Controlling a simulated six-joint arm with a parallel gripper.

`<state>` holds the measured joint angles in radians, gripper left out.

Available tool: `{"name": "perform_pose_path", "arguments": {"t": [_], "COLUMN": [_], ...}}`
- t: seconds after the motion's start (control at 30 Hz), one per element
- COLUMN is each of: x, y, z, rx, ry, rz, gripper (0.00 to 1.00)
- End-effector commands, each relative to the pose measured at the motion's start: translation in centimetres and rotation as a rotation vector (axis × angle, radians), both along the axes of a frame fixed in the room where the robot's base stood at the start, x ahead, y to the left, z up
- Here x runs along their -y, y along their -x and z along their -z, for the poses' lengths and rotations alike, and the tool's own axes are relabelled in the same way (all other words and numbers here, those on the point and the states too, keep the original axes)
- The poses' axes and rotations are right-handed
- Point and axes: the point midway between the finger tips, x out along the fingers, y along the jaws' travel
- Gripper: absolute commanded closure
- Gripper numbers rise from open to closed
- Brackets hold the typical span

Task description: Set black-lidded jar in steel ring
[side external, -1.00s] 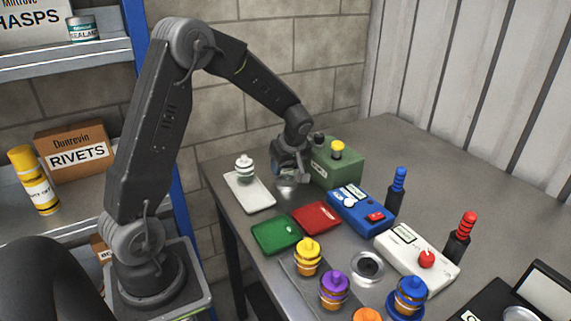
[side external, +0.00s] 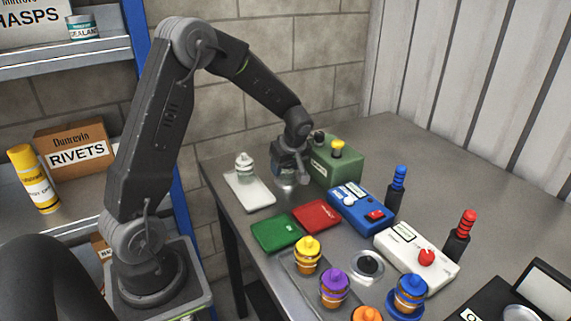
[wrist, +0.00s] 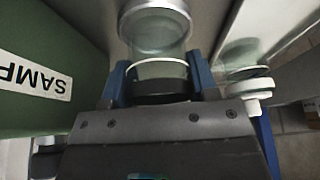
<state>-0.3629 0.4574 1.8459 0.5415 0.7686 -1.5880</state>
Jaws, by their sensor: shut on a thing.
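My gripper (side external: 290,176) is low over the far part of the bench, beside the green box. In the wrist view its blue fingers (wrist: 158,82) are shut on the black-lidded jar (wrist: 158,42), with clear glass beyond the pale band and black lid. A round grey metal rim, apparently the steel ring (wrist: 182,22), shows at the jar's far end. I cannot tell whether the jar's base is inside it or just above. In the side view my gripper hides most of the jar.
The green box (side external: 337,164) stands close beside my gripper. A white tray (side external: 249,193) with a white-lidded jar (side external: 244,165) is to the left. Red (side external: 316,217) and green (side external: 276,233) trays, a blue box (side external: 361,207) and another round metal fitting (side external: 367,265) lie nearer the camera.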

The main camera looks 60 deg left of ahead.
Motion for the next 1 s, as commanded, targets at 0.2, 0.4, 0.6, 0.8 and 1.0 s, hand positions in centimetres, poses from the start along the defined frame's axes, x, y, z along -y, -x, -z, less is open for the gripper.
{"name": "perform_pose_path", "arguments": {"t": [0.2, 0.4, 0.6, 0.8, 1.0], "x": [0.0, 0.0, 0.01, 0.01, 0.01], "y": [-0.01, -0.01, -0.01, -0.03, -0.03], "z": [0.21, 0.2, 0.33, 0.64, 0.65], "rx": [0.0, 0.001, 0.0, 0.001, 0.001], "ry": [0.0, 0.0, 0.0, 0.0, 0.0], "rz": [0.0, 0.0, 0.0, 0.0, 0.0], "gripper": [0.74, 0.74, 0.74, 0.74, 0.74]}}
